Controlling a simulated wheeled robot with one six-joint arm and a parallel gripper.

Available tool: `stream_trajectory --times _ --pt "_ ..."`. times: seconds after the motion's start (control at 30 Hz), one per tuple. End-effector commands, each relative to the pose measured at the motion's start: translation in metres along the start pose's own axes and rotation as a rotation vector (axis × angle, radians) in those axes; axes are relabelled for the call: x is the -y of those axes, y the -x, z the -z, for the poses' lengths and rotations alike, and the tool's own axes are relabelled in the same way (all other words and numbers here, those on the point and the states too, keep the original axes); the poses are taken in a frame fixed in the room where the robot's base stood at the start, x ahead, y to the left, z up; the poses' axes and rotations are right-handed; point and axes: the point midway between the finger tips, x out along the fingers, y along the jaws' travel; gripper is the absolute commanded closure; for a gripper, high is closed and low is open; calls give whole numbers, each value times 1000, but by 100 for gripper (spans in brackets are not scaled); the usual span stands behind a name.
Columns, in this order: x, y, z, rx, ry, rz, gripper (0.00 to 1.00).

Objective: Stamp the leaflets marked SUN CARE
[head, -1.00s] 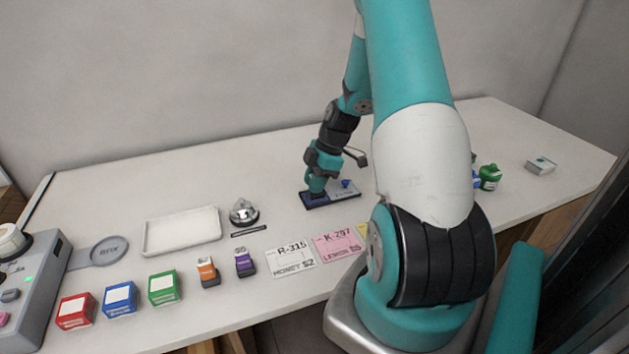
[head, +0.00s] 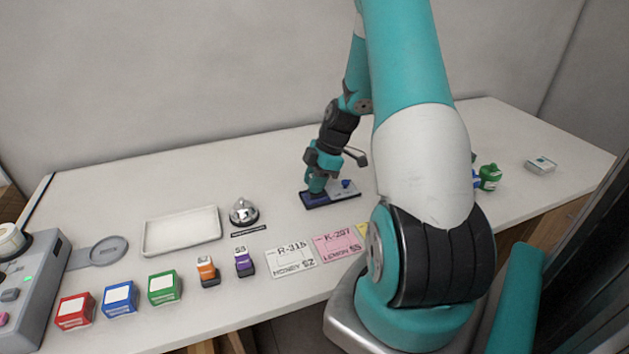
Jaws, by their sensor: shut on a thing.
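My gripper (head: 317,187) points down at the left part of a dark blue stamp pad (head: 316,201) in the middle of the counter. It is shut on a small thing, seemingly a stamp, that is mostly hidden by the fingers. I cannot tell whether that thing touches the pad. A blue knob shows on the pad's greyish right part. No leaflet marked SUN CARE can be read in this view. My arm covers part of the counter to the right.
A white card (head: 291,259), a pink card (head: 337,244) and a partly hidden yellow card lie in front. An empty white tray (head: 181,249), a bell (head: 243,213), small colored boxes (head: 165,288) and two small stamp-like items (head: 207,271) stand left.

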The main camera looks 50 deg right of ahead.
Motion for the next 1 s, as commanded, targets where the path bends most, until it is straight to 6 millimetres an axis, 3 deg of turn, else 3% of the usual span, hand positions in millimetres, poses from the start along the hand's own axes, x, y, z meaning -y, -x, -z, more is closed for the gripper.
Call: stream_trajectory --times 0.27,1.0 --pt "1 5 2 1 -2 2 91" --pt "0 63 26 0 -1 1 91"
